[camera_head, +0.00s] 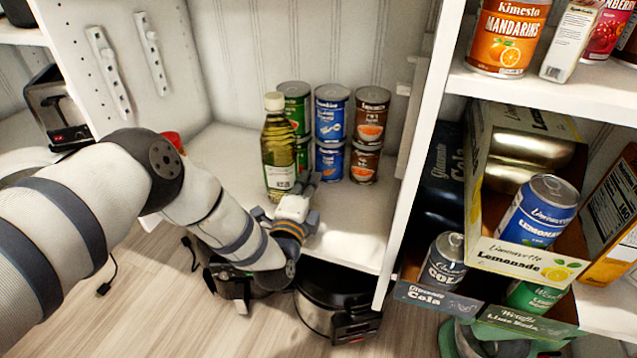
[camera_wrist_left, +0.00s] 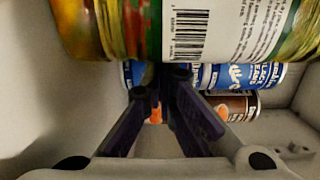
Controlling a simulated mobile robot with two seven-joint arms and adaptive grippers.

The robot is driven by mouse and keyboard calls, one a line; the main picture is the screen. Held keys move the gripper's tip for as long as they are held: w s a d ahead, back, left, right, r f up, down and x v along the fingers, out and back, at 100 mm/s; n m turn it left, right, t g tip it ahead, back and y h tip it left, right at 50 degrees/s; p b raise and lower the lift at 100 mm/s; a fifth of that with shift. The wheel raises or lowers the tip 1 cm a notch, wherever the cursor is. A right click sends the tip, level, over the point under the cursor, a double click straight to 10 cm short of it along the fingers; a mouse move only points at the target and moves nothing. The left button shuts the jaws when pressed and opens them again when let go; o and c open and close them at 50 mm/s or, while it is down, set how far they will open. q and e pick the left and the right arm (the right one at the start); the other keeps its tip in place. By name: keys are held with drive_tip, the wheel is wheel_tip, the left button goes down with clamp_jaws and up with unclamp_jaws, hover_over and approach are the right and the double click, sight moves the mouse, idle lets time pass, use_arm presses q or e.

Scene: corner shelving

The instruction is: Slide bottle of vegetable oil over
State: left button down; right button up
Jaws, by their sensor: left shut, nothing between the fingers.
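The bottle of vegetable oil (camera_head: 278,150), clear with yellow-green oil and a pale cap, stands upright on the white corner shelf in the head view. In the left wrist view the bottle (camera_wrist_left: 225,30) lies across the top, its barcode label showing. My left gripper (camera_head: 308,181) is low over the shelf, at the bottle's lower right side. Its fingers (camera_wrist_left: 160,85) are shut with nothing between them. I cannot tell whether they touch the bottle. My right gripper is in neither view.
Stacked cans (camera_head: 332,115) stand right behind and beside the bottle. A white upright panel (camera_head: 415,150) bounds the shelf on the right. Beyond it are soda boxes (camera_head: 515,255). A black pot (camera_head: 335,300) sits below. Bare shelf (camera_head: 355,225) lies right of the gripper.

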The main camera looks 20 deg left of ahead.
sight(284, 190)
use_arm(q)
drive_tip(key=shift+s+a, duration=0.1)
drive_tip(key=s+a+p, duration=0.3)
drive_tip(key=shift+s+a+r+p, duration=0.15)
drive_tip(key=shift+a+r+p, duration=0.1)
drive_tip(key=shift+r+p, duration=0.1)
drive_tip(key=shift+s+a+f, duration=0.2)
drive_tip(key=shift+a, duration=0.05)
drive_tip(key=shift+f, duration=0.15)
